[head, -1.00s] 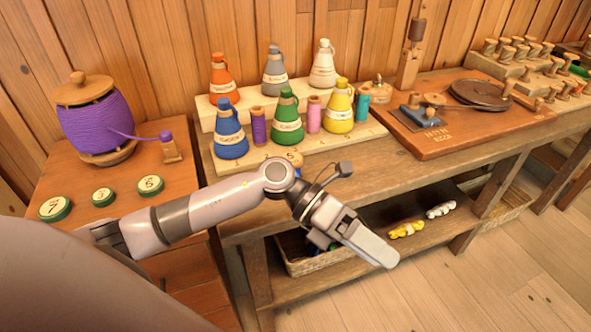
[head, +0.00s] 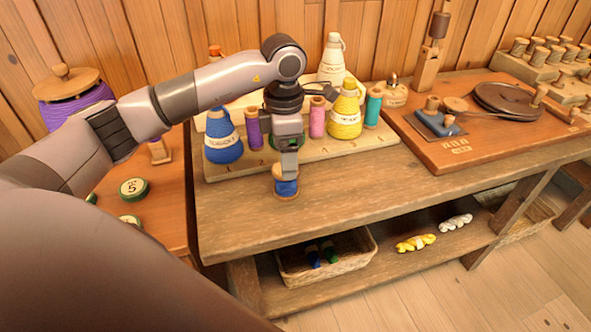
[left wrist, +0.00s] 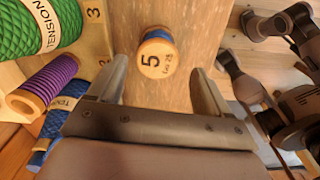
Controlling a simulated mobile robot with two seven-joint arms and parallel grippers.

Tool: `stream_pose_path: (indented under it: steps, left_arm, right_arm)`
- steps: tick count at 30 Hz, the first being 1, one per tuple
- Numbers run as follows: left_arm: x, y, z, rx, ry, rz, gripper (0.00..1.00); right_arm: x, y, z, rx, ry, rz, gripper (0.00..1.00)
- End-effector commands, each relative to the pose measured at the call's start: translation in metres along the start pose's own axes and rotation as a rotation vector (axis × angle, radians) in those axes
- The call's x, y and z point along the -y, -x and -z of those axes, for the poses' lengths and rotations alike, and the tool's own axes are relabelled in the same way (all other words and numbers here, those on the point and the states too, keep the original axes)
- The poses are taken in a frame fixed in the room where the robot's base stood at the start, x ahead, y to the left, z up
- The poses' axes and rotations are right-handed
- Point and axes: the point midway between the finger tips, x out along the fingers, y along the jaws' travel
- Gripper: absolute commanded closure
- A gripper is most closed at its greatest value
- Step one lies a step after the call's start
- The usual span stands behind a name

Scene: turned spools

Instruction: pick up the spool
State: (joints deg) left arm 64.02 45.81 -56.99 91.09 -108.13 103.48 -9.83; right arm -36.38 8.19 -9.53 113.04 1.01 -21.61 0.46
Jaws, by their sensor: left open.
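A blue spool (head: 287,188) with wooden ends stands upright on the bench, in front of the stepped rack. In the left wrist view the open, empty jaws (left wrist: 160,82) point at the spool. It lies between the fingers' lines, a little beyond the tips; I cannot tell the exact gap. My right gripper does not show clearly.
Close behind the spool stand a blue cone (head: 223,138), a purple spool (head: 254,134), a pink spool (head: 317,118) and a yellow cone (head: 345,112) on the rack (head: 377,142). The bench front (head: 360,180) is clear to the right. A basket (head: 353,262) sits below.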

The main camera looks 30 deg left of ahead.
Motion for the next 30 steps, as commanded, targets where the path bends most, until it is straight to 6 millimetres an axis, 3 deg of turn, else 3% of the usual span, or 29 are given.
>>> stream_pose_path:
  steps: [8, 16, 26, 30]
  left_arm:
    - [0.000, -0.025, 0.001, -0.001, 0.001, 0.003, 0.21]
    - [-0.001, -0.064, 0.002, -0.001, 0.000, 0.003, 0.21]
    - [-0.001, -0.072, 0.002, 0.001, -0.001, 0.002, 0.21]
    - [-0.002, -0.072, 0.002, 0.001, -0.001, 0.002, 0.67]
  right_arm:
    - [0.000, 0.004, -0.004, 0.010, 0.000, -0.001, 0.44]
    - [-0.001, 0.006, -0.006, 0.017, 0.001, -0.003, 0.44]
    - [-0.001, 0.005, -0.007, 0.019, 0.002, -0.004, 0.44]
    - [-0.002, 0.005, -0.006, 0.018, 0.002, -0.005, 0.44]
